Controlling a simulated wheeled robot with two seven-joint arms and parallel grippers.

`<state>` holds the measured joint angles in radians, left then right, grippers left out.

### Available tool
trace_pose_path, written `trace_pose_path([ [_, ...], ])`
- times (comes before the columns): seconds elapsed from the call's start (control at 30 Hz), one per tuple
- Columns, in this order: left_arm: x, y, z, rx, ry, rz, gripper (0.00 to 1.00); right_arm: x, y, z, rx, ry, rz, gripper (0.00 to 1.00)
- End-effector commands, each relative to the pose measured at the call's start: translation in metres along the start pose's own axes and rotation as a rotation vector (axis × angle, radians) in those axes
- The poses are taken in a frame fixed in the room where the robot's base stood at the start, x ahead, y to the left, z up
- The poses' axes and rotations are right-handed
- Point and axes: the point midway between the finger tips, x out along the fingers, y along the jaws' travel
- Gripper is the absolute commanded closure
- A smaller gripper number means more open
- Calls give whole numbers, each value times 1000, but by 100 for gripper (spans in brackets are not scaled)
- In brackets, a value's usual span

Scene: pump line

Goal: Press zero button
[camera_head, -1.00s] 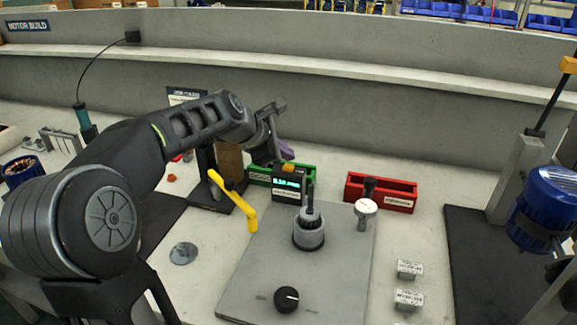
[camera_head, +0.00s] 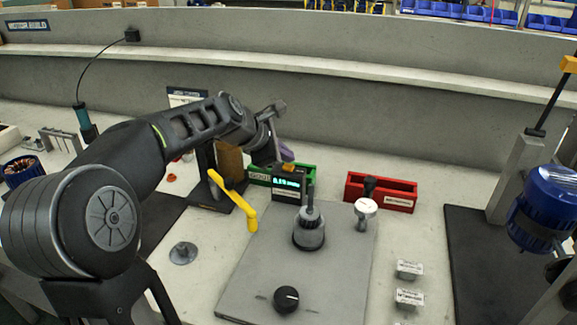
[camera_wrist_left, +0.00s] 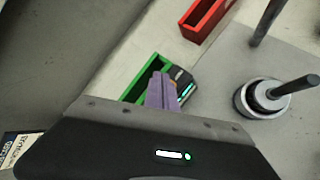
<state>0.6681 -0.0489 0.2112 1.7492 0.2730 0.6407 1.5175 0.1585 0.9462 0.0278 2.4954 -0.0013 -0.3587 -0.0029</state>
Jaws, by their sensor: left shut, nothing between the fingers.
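The small dark box with a lit green display (camera_head: 289,183) stands on the bench behind the grey plate. A yellow-orange button (camera_head: 288,167) shows on its top. My left gripper (camera_head: 287,153) is shut and empty, its purple fingers just above and behind the button in the head view. In the left wrist view, the purple fingers (camera_wrist_left: 160,92) overlap the box (camera_wrist_left: 184,84) and hide part of it. I cannot tell whether the fingertips touch the button. My right gripper is not in view.
A green bin (camera_head: 258,177) stands behind and left of the box, a red bin (camera_head: 381,193) to its right. A yellow lever (camera_head: 232,196) is close on the left. An upright spindle fixture (camera_head: 309,229) and black knob (camera_head: 286,299) sit on the grey plate (camera_head: 255,265).

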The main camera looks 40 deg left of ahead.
Motion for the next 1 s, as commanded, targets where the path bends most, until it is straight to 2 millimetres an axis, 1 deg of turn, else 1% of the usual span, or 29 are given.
trace_pose_path([
  [1.0,6,-4,-4,1,0,0,100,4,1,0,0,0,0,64],
])
